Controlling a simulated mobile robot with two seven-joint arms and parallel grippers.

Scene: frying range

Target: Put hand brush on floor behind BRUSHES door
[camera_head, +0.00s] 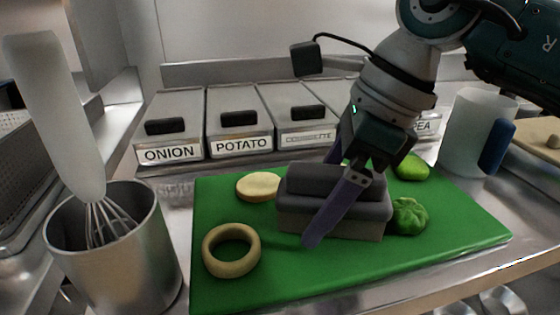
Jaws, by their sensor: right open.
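The grey hand brush (297,212), a dark block with a handle-like top, lies on the green cutting board (440,245). My right gripper (325,200) comes down over it from the upper right. Its jaws are open. One purple finger passes in front of the brush's near side, and the other shows partly behind its top. I cannot tell whether either finger touches the brush. No door marked BRUSHES shows. My left gripper is not in view.
On the board are a tan ring (231,250), a pale round slice (258,186), a green pepper (408,216) and a green lime-like item (412,167). A metal pot (120,260) with a whisk stands left. Lidded bins (240,115) line the back. A jug (475,130) stands right.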

